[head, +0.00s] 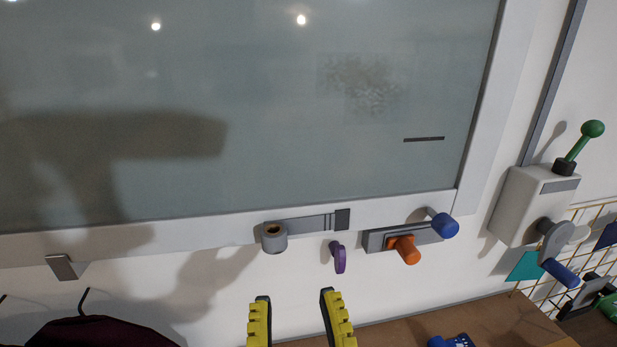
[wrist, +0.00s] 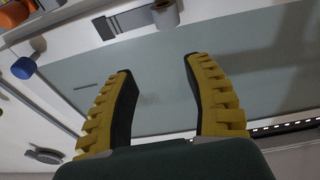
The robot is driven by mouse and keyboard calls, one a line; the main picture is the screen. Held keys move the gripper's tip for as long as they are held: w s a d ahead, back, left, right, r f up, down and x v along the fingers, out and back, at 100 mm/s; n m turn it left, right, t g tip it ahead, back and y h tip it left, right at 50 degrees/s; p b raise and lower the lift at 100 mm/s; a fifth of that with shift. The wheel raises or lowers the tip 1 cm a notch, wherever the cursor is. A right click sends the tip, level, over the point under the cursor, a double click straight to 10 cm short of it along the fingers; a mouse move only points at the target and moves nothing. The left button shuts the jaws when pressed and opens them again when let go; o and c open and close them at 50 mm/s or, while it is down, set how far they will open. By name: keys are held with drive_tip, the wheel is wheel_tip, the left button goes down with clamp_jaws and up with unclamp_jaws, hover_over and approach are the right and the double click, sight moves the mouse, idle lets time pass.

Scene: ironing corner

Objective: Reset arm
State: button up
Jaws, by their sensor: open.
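My gripper (head: 301,318) shows at the bottom of the head view, with its two yellow-and-black fingers spread apart and nothing between them. It also shows in the wrist view (wrist: 163,95), open and empty, in front of the grey panel (wrist: 165,75). In the head view the fingers lie below the purple hook (head: 338,258) and the grey cylinder-ended holder (head: 273,238). The fingers appear apart from the wall fittings. The rest of my arm is out of the head view.
A white-framed grey panel (head: 250,110) fills the wall. Blue (head: 445,225) and orange (head: 406,250) knobs stick out at lower right. A box with a green-knobbed lever (head: 592,129) is further right. A brown surface (head: 410,322) lies below; dark cloth (head: 90,333) is at lower left.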

drive_tip(key=s+d+r+m+t+h+p, duration=0.1)
drive_tip(key=d+r+h+p, duration=0.3)
drive_tip(key=d+r, duration=0.4)
drive_tip(key=shift+s+d+r+m+t+h+p, duration=0.15)
drive_tip(key=shift+s+r+m+t+h+p, duration=0.15)
drive_tip(key=shift+r+m+t+p, duration=0.6)
